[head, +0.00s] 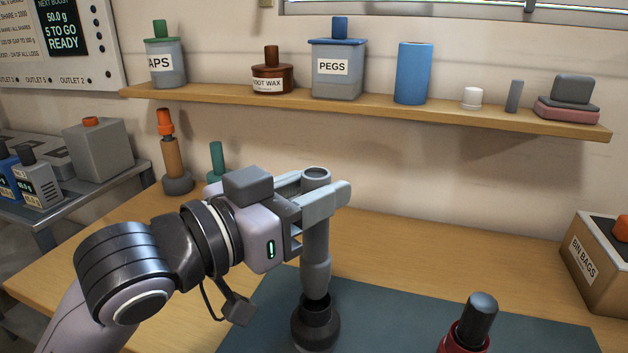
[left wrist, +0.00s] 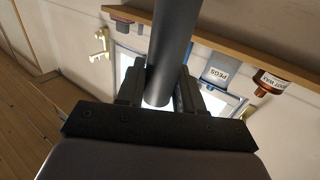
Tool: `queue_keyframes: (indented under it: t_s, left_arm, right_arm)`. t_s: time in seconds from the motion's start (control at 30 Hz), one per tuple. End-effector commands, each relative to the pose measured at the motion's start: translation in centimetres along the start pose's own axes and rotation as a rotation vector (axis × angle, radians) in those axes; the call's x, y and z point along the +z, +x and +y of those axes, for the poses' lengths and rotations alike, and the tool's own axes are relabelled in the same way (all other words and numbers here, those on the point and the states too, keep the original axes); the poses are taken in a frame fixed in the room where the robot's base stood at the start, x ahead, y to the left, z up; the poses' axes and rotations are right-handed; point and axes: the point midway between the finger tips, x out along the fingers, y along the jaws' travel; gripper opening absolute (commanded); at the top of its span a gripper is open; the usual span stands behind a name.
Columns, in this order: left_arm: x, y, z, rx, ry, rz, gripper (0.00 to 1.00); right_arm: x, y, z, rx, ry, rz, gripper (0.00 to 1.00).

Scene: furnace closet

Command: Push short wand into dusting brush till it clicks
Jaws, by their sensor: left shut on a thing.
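The short wand (head: 316,247) is a grey tube with an open top. It stands about upright, and my left gripper (head: 316,190) is shut on it near its top end. In the left wrist view the wand (left wrist: 173,45) runs between the two fingers (left wrist: 160,92). The dusting brush (head: 315,332) is a dark round piece with a raised collar, directly under the wand. The wand's narrower lower end meets the mouth of the collar; how deep it sits I cannot tell. The brush's lowest part is cut off by the picture's bottom edge. My right gripper is not in view.
The brush stands on a dark mat (head: 390,320) on the wooden bench (head: 440,250). A red item with a dark cap (head: 478,318) is to the right. A bin bags box (head: 598,265) is at far right. A shelf (head: 440,112) with jars runs behind.

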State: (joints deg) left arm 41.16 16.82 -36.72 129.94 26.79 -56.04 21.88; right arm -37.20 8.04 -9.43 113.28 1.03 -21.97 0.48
Motion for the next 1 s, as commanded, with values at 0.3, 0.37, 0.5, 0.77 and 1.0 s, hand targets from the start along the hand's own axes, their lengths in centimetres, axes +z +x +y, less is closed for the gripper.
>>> queue_keyframes:
  t_s: [0.3,0.37,0.5,0.77,1.0]
  left_arm:
    - [0.12,-0.01,0.01,0.0,0.001,0.001,0.0]
    - [0.11,-0.01,0.0,0.0,0.001,0.001,0.0]
    - [0.1,-0.01,0.0,0.0,0.001,0.001,0.0]
    - [-0.03,-0.01,0.01,0.0,0.0,0.001,0.0]
    - [0.09,-0.01,0.01,0.0,0.001,0.002,0.0]
  right_arm:
    - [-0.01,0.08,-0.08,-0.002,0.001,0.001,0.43]
    - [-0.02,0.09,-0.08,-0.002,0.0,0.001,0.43]
    - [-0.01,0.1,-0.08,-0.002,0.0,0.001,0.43]
    - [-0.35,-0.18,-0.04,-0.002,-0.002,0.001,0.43]
    - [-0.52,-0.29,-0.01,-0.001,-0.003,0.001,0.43]
